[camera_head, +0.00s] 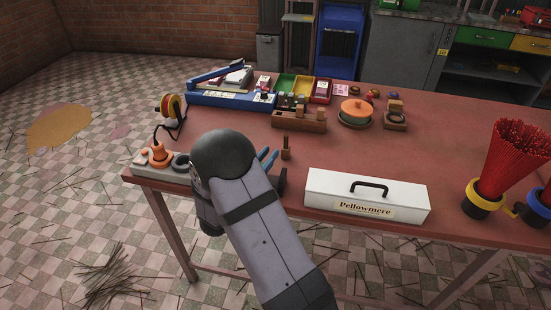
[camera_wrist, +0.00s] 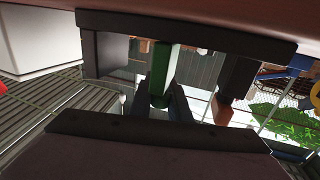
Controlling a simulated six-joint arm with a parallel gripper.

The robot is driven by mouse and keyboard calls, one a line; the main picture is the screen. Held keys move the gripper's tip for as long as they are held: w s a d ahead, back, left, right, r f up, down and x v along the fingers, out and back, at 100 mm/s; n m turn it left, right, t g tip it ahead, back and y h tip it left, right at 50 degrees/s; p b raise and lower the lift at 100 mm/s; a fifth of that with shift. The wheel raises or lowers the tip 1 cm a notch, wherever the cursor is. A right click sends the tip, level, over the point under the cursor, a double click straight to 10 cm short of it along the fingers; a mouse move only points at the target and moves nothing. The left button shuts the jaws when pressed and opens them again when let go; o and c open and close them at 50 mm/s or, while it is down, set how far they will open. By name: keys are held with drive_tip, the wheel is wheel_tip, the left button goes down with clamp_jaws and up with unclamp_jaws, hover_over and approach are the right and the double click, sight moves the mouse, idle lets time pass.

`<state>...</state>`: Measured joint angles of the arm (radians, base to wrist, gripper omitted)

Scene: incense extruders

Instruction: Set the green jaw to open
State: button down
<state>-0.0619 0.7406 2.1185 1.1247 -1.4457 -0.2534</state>
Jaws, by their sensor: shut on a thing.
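A green bar (camera_wrist: 164,66), which I take to be the green jaw, runs down from a dark crossbar (camera_wrist: 200,30) in the wrist view. A pale round end shows at its lower tip. My gripper (camera_wrist: 162,104) is at that lower tip, with its dark blue fingers on either side, shut on it. To the right a separate dark bar (camera_wrist: 238,76) with a reddish-brown end (camera_wrist: 223,111) runs from the same crossbar. In the head view the blue fingers of my gripper (camera_head: 267,158) show past my arm, at the table's front edge. My arm hides the green bar there.
A white lidded box (camera_head: 367,195) labelled Pellowmere stands right of my arm. A small wooden post (camera_head: 286,150) stands close by the fingers. An orange knob unit (camera_head: 159,155) sits at the left corner. Red stick bundles (camera_head: 512,155) stand at the right.

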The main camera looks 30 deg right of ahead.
drive_tip(key=c, duration=1.7)
unclamp_jaws()
drive_tip(key=shift+o, duration=0.2)
drive_tip(key=shift+b+v, duration=0.75)
drive_tip(key=shift+v, duration=2.95)
